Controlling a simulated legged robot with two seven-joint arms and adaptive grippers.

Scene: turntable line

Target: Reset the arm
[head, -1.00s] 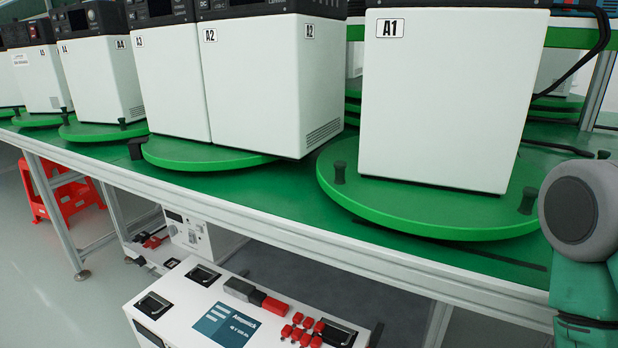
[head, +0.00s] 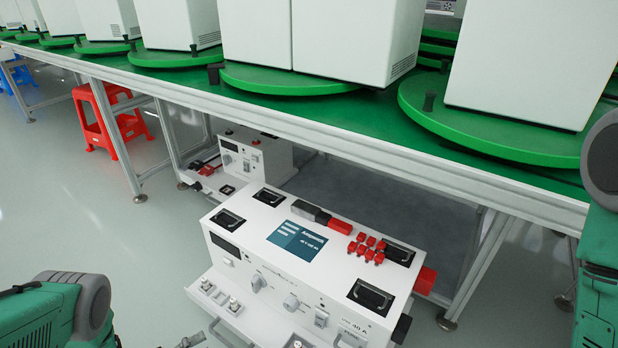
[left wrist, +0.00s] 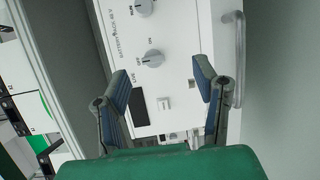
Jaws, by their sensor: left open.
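My left gripper (left wrist: 162,92) shows in the left wrist view with its two blue-padded fingers spread apart and nothing between them. Beyond the fingers is the white front panel of a power unit (left wrist: 172,100) with knobs and a dark display. In the head view this white power unit (head: 262,268) stands at the lower middle. My left arm (head: 60,310) enters at the lower left of the head view; its fingers are not clearly visible there. My right arm (head: 603,240) is at the right edge, and its gripper is out of view.
A long green-topped bench (head: 375,118) crosses behind, bearing white cabinets (head: 530,60) on green turntables (head: 480,130). A red stool (head: 105,118) stands under it at left. A smaller white unit (head: 262,158) sits behind the power unit. The floor at left is clear.

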